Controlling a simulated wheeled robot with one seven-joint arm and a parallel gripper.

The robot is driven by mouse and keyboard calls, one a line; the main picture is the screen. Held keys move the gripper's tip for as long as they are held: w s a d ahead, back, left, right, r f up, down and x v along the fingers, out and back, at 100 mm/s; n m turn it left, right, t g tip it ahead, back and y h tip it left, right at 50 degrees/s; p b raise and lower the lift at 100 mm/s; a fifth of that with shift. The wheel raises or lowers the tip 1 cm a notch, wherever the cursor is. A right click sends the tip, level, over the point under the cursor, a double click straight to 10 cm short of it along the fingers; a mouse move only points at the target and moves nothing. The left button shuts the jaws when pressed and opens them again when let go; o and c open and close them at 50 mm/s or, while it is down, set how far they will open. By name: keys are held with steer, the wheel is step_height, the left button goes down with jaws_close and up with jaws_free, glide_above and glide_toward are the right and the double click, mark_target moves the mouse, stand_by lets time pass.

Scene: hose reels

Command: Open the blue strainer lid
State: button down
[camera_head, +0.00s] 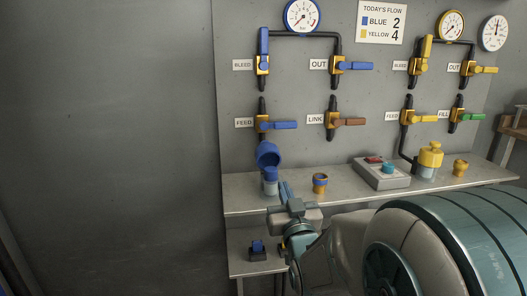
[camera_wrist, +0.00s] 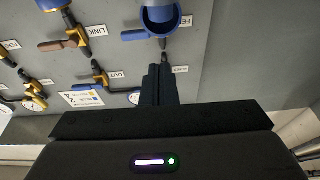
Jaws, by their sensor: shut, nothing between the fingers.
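The blue strainer stands at the left end of the grey shelf. Its clear cup with a blue top (camera_head: 270,176) is upright, and its blue lid (camera_head: 268,153) is raised and tilted back above and behind it. In the wrist view a hollow blue round part (camera_wrist: 160,18), seemingly the lid, shows at the top edge, past my fingertips. My gripper (camera_head: 284,188) is just right of the strainer cup, fingers together and empty. In the wrist view its dark fingers (camera_wrist: 158,85) point toward the blue part with a gap between. Whether they touch the cup cannot be told.
A small blue-and-orange fitting (camera_head: 320,183) stands on the shelf (camera_head: 240,203) just right of my gripper. Further right are a control box (camera_head: 380,176) and a yellow strainer (camera_head: 430,157) with its lid down. Blue-handled valves (camera_head: 280,125) are on the wall above.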

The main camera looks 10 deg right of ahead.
steer(key=shift+w+r+p, duration=0.3)
steer(key=shift+w+p, duration=0.3)
steer(key=shift+p, duration=2)
steer(key=p, duration=0.1)
glide_toward(272, 151)
steer(key=x, duration=0.7)
